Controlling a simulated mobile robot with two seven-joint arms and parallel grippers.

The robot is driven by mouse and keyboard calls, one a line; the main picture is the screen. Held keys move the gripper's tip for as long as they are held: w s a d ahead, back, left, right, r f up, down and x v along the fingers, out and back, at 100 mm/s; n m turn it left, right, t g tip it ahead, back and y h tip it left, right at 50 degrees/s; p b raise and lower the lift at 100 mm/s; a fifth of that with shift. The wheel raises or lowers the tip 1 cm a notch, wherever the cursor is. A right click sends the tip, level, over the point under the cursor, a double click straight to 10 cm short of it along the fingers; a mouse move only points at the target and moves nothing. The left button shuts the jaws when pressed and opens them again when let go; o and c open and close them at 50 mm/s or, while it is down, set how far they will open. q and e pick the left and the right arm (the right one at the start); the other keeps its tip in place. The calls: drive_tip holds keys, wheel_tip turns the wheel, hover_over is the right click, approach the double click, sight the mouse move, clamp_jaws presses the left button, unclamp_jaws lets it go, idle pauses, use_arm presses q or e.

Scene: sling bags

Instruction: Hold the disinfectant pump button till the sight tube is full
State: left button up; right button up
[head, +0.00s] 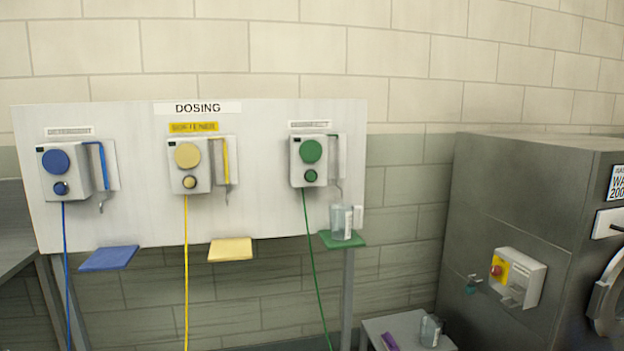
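A white board titled DOSING (260,211) carries three pump boxes. The left pump (68,172) has a large blue disc and a small blue button (61,188). The middle pump (189,166) has a yellow disc and button (190,182) under a yellow label (194,127). The right pump (309,161) has a green disc and button (311,176). The small labels are too blurred to read, so I cannot tell which is disinfectant. Narrow tubes or strips show beside each box; their fill levels are unclear. Neither gripper is in view.
Blue (109,258), yellow (230,249) and green (352,241) shelves project below. A clear container (341,222) stands on the green one. Coloured hoses hang down. A grey machine (500,215) stands right; a low stand (398,324) holds another clear container (431,331) and a purple item (390,342).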

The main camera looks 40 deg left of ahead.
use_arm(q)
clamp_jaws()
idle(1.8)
